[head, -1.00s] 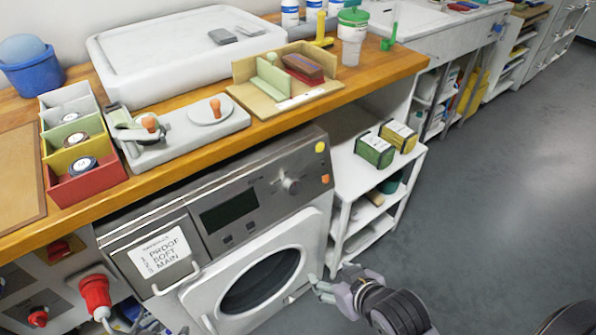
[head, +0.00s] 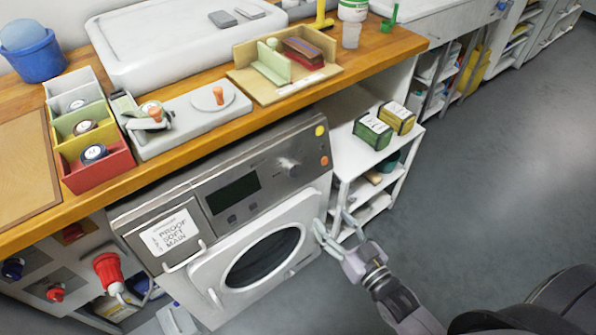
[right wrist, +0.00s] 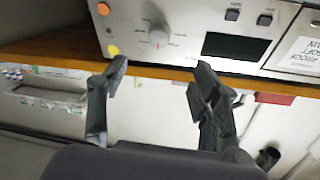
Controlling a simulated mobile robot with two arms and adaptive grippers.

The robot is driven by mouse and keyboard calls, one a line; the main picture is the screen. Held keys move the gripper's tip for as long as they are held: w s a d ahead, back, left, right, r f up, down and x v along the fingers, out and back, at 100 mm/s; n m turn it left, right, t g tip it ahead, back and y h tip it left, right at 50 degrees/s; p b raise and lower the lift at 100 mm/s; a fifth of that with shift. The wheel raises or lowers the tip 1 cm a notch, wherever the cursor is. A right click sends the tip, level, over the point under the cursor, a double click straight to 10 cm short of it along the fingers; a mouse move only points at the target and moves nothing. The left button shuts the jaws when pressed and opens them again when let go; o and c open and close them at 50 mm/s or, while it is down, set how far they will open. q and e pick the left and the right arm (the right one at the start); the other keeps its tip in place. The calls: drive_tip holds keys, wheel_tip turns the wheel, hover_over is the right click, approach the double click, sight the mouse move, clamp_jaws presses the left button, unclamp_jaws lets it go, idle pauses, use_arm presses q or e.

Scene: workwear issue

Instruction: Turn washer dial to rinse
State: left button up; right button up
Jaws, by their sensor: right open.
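The washer (head: 220,225) stands under the wooden worktop, with a grey control panel across its top and its round door shut. Its dial (head: 290,168) is a silver knob at the right of the panel, near a yellow and an orange button. The dial also shows in the right wrist view (right wrist: 158,37), beyond the fingertips and between them. Its pointer and the lettering are too small to read. My right gripper (head: 336,228) is open and empty, below and right of the dial, apart from it. It also shows in the right wrist view (right wrist: 158,75). My left gripper is out of view.
The worktop edge (head: 215,133) overhangs above the panel. White shelves (head: 350,155) with a green box (head: 372,132) and a yellow box (head: 397,117) stand right of the washer. A red plug (head: 108,270) is at lower left. The floor at right is clear.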

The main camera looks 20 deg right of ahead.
approach(296, 172)
drive_tip(key=x, duration=0.9)
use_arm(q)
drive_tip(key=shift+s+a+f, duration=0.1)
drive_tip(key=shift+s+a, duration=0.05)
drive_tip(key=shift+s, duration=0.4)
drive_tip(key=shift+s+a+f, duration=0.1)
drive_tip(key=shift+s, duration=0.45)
use_arm(e)
drive_tip(key=c, duration=1.2)
drive_tip(key=shift+o, duration=0.2)
